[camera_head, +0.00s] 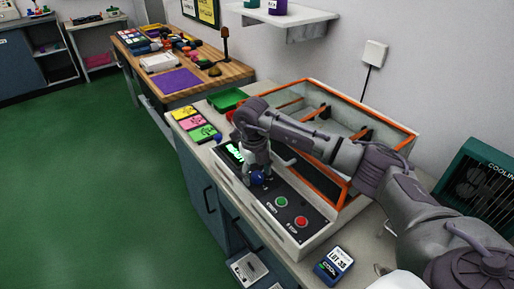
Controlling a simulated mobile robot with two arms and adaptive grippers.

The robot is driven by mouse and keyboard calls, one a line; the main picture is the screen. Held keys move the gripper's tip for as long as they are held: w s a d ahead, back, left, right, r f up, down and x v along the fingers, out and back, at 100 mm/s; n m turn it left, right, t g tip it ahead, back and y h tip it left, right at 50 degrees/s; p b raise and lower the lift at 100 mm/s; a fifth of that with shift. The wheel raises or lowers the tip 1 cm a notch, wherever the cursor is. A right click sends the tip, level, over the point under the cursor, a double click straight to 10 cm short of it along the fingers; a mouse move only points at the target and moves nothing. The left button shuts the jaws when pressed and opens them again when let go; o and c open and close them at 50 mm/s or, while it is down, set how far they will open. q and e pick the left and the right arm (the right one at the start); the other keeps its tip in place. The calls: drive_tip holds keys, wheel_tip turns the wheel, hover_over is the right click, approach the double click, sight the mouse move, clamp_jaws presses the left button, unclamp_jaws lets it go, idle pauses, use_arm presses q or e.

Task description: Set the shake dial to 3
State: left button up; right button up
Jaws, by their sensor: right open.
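The shaker machine has a light front control panel (291,238) and an orange-framed clear lid (398,124). A dark blue knob (258,179), which looks like the dial, sits on the panel. My right gripper (258,172) points down at the knob and is open around or just above it; I cannot tell whether it touches. The gripper partly hides the knob, and its setting marks are not readable. A green-lit display (236,152) is left of the gripper. My left gripper is not in view.
A green button (281,202) and a red button (301,222) are on the panel near the knob. A blue device (333,266) lies on the counter in front. Coloured cards (204,133) and a green tray (228,99) lie beyond the machine. Green floor is free at left.

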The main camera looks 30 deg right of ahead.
sight(257, 177)
drive_tip(key=n+p, duration=0.1)
drive_tip(key=n, duration=0.4)
drive_tip(key=shift+s, duration=0.1)
drive_tip(key=n+p, duration=0.1)
drive_tip(key=n, duration=0.4)
drive_tip(key=shift+r+t, duration=0.1)
drive_tip(key=shift+t, duration=0.2)
wheel_tip(257, 177, up, 14)
drive_tip(key=b, duration=0.2)
drive_tip(key=shift+s+a+f, duration=0.2)
drive_tip(key=shift+s+f, duration=0.05)
drive_tip(key=shift+s, duration=0.1)
